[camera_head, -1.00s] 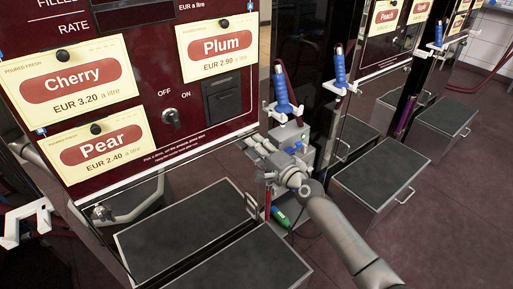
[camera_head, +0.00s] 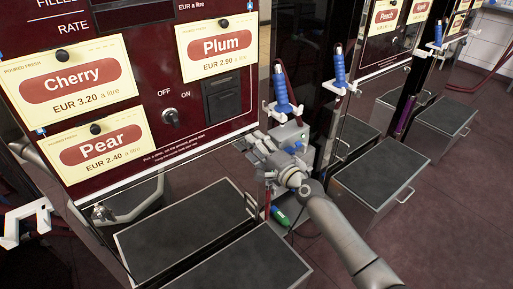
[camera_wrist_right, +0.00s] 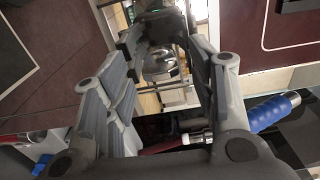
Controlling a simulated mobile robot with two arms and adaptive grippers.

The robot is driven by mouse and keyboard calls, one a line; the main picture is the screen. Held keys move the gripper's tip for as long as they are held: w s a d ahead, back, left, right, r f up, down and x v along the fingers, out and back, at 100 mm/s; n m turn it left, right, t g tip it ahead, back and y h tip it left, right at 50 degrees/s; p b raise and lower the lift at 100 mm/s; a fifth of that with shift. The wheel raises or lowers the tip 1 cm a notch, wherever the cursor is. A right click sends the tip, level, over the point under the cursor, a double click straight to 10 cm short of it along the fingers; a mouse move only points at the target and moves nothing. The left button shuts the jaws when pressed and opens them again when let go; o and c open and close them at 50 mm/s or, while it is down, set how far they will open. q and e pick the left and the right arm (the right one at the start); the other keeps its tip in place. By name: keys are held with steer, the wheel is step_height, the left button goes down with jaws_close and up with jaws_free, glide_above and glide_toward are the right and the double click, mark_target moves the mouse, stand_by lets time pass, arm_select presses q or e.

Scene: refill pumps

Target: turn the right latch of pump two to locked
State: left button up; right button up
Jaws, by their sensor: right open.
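The dark red pump front (camera_head: 215,115) with the Cherry, Plum and Pear cards fills the left of the head view. My right gripper (camera_head: 248,147) is at its lower right corner. In the wrist view my right gripper (camera_wrist_right: 163,55) is open, its fingers on either side of a rounded shiny metal piece (camera_wrist_right: 160,68). This piece may be the latch; I cannot tell its setting or whether a finger touches it. In the head view the gripper hides this spot. No pump number is readable.
Blue-handled nozzles (camera_head: 282,93) hang just behind my right gripper. Grey-topped steel steps (camera_head: 180,230) stand below the pump front, and another step box (camera_head: 380,170) is to the right. A green item (camera_head: 280,216) lies low under the gripper. Floor is open at right.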

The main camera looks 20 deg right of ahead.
steer(key=v, duration=1.2)
stand_by(0.4)
